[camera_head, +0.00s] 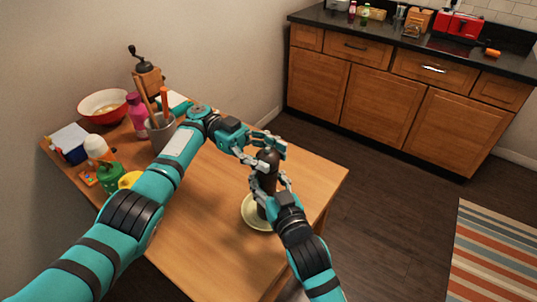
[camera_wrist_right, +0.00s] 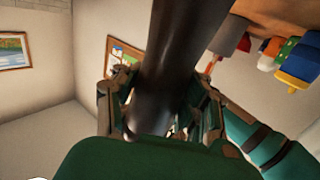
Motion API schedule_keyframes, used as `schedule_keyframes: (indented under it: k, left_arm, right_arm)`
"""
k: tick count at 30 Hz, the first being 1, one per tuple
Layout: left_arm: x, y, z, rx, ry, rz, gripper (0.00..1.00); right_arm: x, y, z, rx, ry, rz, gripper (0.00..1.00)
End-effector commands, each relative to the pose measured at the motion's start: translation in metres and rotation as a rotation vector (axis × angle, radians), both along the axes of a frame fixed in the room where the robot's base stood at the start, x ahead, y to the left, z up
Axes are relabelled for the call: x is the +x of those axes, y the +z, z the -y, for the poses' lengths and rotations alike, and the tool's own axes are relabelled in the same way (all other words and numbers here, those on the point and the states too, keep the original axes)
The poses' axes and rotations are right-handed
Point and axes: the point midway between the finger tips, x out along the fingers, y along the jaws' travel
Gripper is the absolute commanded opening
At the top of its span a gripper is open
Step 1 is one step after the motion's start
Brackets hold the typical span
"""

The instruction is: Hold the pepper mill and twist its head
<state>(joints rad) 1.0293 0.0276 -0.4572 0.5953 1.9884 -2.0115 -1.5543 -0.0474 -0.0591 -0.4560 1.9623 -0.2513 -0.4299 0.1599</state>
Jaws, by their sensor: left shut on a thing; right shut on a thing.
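The dark, upright pepper mill (camera_head: 267,162) is near the right side of the wooden table, over a pale plate (camera_head: 250,214). My left gripper (camera_head: 264,146) is shut on the mill's head at the top. My right gripper (camera_head: 270,185) is shut on the mill's body lower down. In the right wrist view the mill (camera_wrist_right: 168,65) is a glossy dark column between the right gripper's fingers (camera_wrist_right: 162,100). The mill's lower end is partly hidden by the right gripper, so I cannot tell whether it touches the plate.
The wooden table (camera_head: 205,228) is bare around the plate. At the far left stand a red-rimmed bowl (camera_head: 102,106), a coffee grinder (camera_head: 147,78), a pink bottle (camera_head: 138,115), a grey utensil pot (camera_head: 160,133) and a green container (camera_head: 110,178). A kitchen counter (camera_head: 400,50) is beyond.

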Motion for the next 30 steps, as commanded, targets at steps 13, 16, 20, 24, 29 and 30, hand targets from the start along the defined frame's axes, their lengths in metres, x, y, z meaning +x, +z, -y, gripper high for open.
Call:
schedule_keyframes:
  k: [13, 16, 20, 24, 29, 30]
  left_arm:
    - [0.001, 0.0, -0.001, 0.002, 0.004, -0.001, 0.72]
    - [0.001, 0.0, -0.001, 0.002, 0.004, -0.001, 0.72]
    - [0.0, 0.0, 0.0, 0.001, 0.003, -0.001, 0.72]
    - [0.001, 0.01, 0.0, -0.001, 0.002, 0.002, 0.72]
    - [0.001, 0.038, 0.0, -0.002, 0.003, 0.004, 0.72]
    - [0.001, 0.047, 0.0, -0.002, 0.003, 0.005, 0.72]
  right_arm:
    - [0.0, 0.001, 0.0, 0.003, 0.001, 0.001, 0.01]
    - [0.0, 0.001, 0.0, 0.002, 0.001, 0.002, 0.01]
    - [0.0, 0.0, 0.0, 0.001, 0.0, 0.001, 0.01]
    - [0.0, 0.0, 0.0, 0.001, 0.0, 0.001, 0.0]
    - [0.0, 0.0, 0.0, 0.001, 0.0, 0.001, 0.0]
    - [0.0, 0.0, 0.0, 0.0, 0.0, 0.001, 0.0]
